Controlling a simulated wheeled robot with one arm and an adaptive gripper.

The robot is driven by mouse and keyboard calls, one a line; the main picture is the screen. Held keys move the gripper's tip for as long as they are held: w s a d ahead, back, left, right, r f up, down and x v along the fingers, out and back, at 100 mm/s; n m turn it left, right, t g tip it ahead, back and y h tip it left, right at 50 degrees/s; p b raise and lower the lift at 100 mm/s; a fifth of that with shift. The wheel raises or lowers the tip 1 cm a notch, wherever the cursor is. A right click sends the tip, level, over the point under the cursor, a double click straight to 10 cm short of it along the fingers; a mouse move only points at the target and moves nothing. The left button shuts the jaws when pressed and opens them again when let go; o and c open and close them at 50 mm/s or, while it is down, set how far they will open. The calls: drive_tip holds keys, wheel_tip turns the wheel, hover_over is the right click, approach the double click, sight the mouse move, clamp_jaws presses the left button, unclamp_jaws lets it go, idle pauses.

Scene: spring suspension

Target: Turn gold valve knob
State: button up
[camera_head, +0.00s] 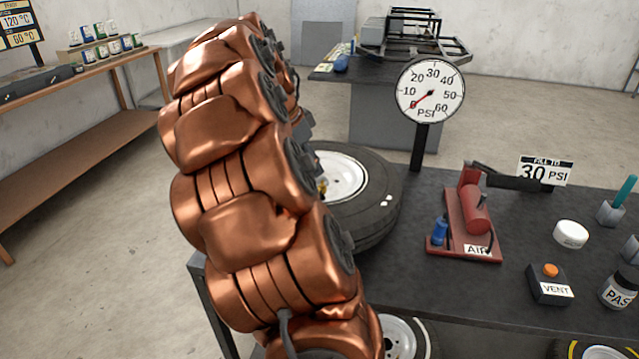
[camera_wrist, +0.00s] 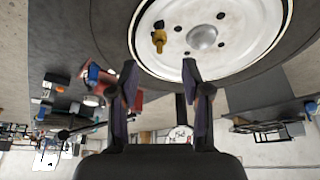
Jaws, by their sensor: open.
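The gold valve knob (camera_wrist: 159,38) sticks out from the white wheel hub (camera_wrist: 225,30), beside the silver centre cap, in the wrist view. In the head view only a small gold bit (camera_head: 322,187) shows at the edge of my arm. The wheel's tyre (camera_head: 375,205) rests at the left end of the dark bench. My gripper (camera_wrist: 160,75) is open, its two fingers apart with nothing between them. The knob appears beyond the fingertips, between them sideways and apart from both. My copper arm hides my gripper in the head view.
A pressure gauge (camera_head: 430,92) stands behind the wheel, its red needle low. A red air pump (camera_head: 474,215), a vent box (camera_head: 550,284) with an orange button, a white round tub (camera_head: 571,234) and a "30 PSI" sign (camera_head: 546,171) occupy the bench to the right.

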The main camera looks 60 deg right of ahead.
sight(319, 188)
drive_tip(key=shift+p+x, duration=0.7)
drive_tip(key=shift+x, duration=3)
drive_tip(key=shift+c, duration=0.4)
clamp_jaws()
